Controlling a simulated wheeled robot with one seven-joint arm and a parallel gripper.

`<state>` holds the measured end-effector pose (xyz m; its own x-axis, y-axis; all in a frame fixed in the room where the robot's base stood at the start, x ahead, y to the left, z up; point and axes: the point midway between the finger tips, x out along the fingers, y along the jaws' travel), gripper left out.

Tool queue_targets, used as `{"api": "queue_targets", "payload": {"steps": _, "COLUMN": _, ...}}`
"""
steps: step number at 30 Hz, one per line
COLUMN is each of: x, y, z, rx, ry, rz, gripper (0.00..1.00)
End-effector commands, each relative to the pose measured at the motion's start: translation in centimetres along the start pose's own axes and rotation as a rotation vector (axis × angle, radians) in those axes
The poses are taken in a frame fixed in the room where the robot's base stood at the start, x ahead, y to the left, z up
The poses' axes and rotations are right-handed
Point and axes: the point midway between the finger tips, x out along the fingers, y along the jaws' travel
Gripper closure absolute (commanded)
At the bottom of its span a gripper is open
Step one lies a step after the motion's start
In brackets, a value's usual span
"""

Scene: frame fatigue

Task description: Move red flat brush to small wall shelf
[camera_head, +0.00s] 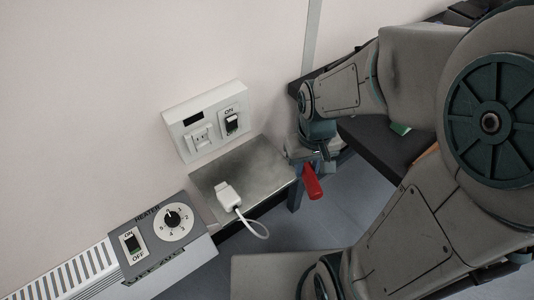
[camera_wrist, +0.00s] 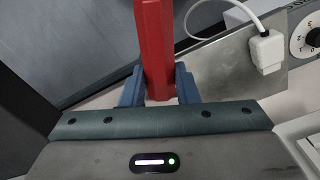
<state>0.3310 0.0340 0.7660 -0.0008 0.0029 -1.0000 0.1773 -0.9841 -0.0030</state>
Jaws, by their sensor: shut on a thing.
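The red flat brush (camera_head: 312,182) shows as a red handle hanging from my gripper (camera_head: 314,163) in the head view. My gripper (camera_wrist: 160,88) is shut on the brush; in the wrist view the red handle (camera_wrist: 154,45) stands between the two blue fingers. The bristle end cannot be made out. The small wall shelf (camera_head: 255,165) is a grey metal plate on the wall, just left of my gripper. In the wrist view the shelf (camera_wrist: 215,75) lies to the right of the brush. The brush appears apart from the shelf.
A white plug with a cable (camera_head: 229,196) lies on the shelf's left part. A switch and socket box (camera_head: 207,120) is on the wall above it. A heater (camera_head: 150,245) with a dial stands at lower left. A dark table (camera_head: 375,143) is behind my arm. The shelf's right part is bare.

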Motion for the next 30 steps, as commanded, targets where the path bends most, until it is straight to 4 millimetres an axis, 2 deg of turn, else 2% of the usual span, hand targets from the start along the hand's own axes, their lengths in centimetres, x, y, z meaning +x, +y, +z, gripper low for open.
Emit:
{"api": "queue_targets", "payload": {"steps": 2, "x": 0.0, "y": -0.3, "z": 0.5, "rx": -0.01, "ry": 0.0, "rz": 0.0, "gripper": 0.95}}
{"api": "queue_targets", "payload": {"steps": 5, "x": 0.7, "y": -1.0, "z": -0.1, "rx": -0.021, "ry": -0.002, "rz": 0.001, "gripper": 0.95}}
{"api": "queue_targets", "payload": {"steps": 15, "x": 4.7, "y": -4.8, "z": -5.4, "rx": -0.031, "ry": -0.004, "rz": 0.0, "gripper": 0.95}}
{"api": "queue_targets", "payload": {"steps": 21, "x": 6.5, "y": -6.5, "z": -8.2, "rx": -0.028, "ry": -0.001, "rz": 0.0, "gripper": 0.95}}
{"api": "queue_targets", "payload": {"steps": 27, "x": 7.2, "y": -7.0, "z": -9.1, "rx": -0.024, "ry": -0.001, "rz": 0.0, "gripper": 0.95}}
{"api": "queue_targets", "payload": {"steps": 30, "x": 8.2, "y": -7.0, "z": -9.1, "rx": -0.023, "ry": -0.003, "rz": 0.0, "gripper": 0.95}}
